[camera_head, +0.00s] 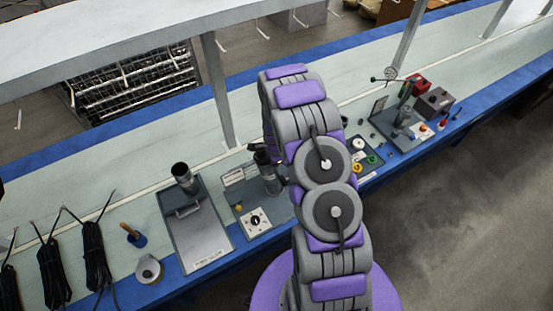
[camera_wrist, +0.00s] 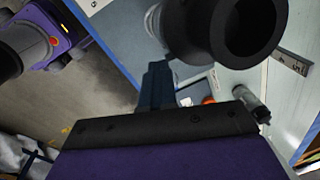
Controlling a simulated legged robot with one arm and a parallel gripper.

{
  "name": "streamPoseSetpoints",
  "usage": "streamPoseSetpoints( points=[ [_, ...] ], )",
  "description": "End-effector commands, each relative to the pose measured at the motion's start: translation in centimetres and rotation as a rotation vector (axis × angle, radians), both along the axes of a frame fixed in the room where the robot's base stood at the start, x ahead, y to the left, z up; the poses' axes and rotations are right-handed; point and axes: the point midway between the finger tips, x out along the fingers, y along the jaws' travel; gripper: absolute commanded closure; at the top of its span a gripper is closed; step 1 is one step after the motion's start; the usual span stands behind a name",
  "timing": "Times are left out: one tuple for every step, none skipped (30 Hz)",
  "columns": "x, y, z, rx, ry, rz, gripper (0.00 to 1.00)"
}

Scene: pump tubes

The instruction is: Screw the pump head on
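A large dark tube (camera_wrist: 230,25) with an open, hollow end fills the upper right of the wrist view. My gripper (camera_wrist: 157,72) is below and to the left of it, with its narrow dark fingers close together and nothing visible between them. I cannot tell how far the fingers are from the tube. In the head view a dark tube (camera_head: 267,160) stands on a station, partly behind my arm. I cannot identify the pump head for certain.
A grey labelled tray (camera_head: 205,240) lies left of the station's black dial (camera_head: 255,220). Black cable bundles (camera_head: 96,252) and a round metal part (camera_head: 149,270) are farther left. Red and dark boxes (camera_head: 433,102) stand at the right. The bench has a blue front edge.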

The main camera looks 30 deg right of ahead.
Motion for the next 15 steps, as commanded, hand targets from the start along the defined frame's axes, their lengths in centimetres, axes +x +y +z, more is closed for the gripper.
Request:
streamPoseSetpoints(
  points=[
    [0.0, 0.0, 0.0, 0.000, 0.000, 0.000, 1.00],
    [0.0, 0.0, 0.0, 0.000, 0.000, 0.000, 1.00],
    [0.0, 0.0, 0.0, 0.000, 0.000, 0.000, 1.00],
    [0.0, 0.0, 0.0, 0.000, -0.001, -0.002, 1.00],
    [0.0, 0.1, 0.0, -0.001, -0.002, -0.010, 1.00],
    [-0.1, 0.3, 0.0, -0.004, -0.004, -0.034, 1.00],
    [-0.2, 0.5, -0.1, -0.009, -0.007, -0.058, 1.00],
    [-0.3, 0.7, -0.1, -0.012, -0.012, -0.091, 1.00],
    [-0.3, 0.9, -0.2, -0.019, -0.021, -0.134, 1.00],
    [-0.3, 1.1, -0.2, -0.024, -0.027, -0.166, 1.00],
    [-0.4, 1.3, -0.2, -0.027, -0.032, -0.197, 1.00],
    [-0.4, 1.5, -0.3, -0.031, -0.037, -0.231, 1.00],
    [-0.5, 1.7, -0.3, -0.033, -0.040, -0.253, 1.00],
    [-0.5, 1.8, -0.3, -0.035, -0.041, -0.268, 1.00],
    [-0.6, 1.9, -0.3, -0.035, -0.043, -0.286, 1.00]
  ],
)
